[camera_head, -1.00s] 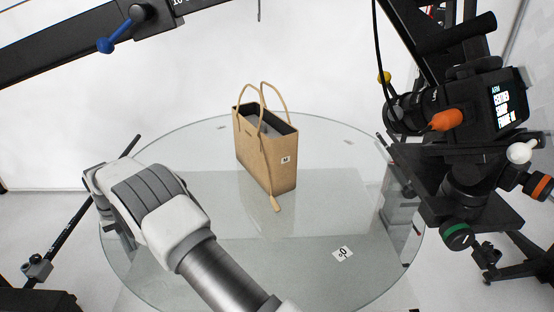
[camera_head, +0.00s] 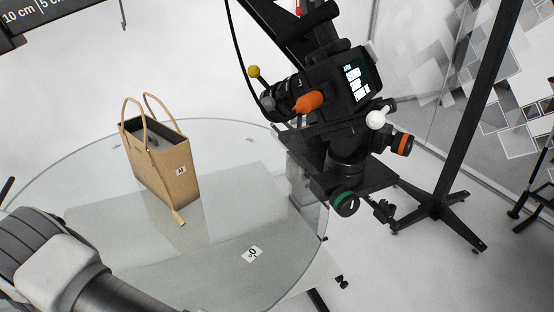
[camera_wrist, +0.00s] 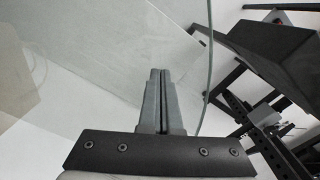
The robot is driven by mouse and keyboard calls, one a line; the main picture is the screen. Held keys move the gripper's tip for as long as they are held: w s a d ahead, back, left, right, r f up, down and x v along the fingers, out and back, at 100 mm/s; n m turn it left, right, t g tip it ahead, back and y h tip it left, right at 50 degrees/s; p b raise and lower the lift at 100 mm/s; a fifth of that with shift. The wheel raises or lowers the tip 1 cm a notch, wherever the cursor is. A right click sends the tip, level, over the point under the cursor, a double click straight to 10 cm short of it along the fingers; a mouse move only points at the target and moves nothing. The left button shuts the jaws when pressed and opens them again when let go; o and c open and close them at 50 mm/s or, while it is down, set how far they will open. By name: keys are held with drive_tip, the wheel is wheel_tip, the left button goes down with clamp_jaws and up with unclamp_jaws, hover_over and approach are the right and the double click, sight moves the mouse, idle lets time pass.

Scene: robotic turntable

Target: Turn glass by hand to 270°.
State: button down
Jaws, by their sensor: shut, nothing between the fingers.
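The round glass turntable (camera_head: 110,250) fills the lower left of the head view. A small label reading 0° (camera_head: 252,254) lies on the glass near its front right. A tan handbag (camera_head: 165,170) with two upright handles stands on the glass, with a small tag on its side. In the wrist view my gripper (camera_wrist: 160,73) is shut and empty, its fingers together near the glass edge (camera_wrist: 205,90). I cannot tell whether the fingertips touch the glass. In the head view my arm is at the lower left and the fingers are hidden.
A camera (camera_head: 335,95) on a black mount with coloured knobs stands at the right edge of the glass. A black stand (camera_head: 440,200) is farther right. A black beam with a scale (camera_head: 40,18) crosses the top left. Pale floor lies open at the lower right.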

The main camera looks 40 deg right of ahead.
drive_tip(key=shift+r+p, duration=1.55)
drive_tip(key=shift+r, duration=1.5)
drive_tip(key=shift+d, duration=0.1)
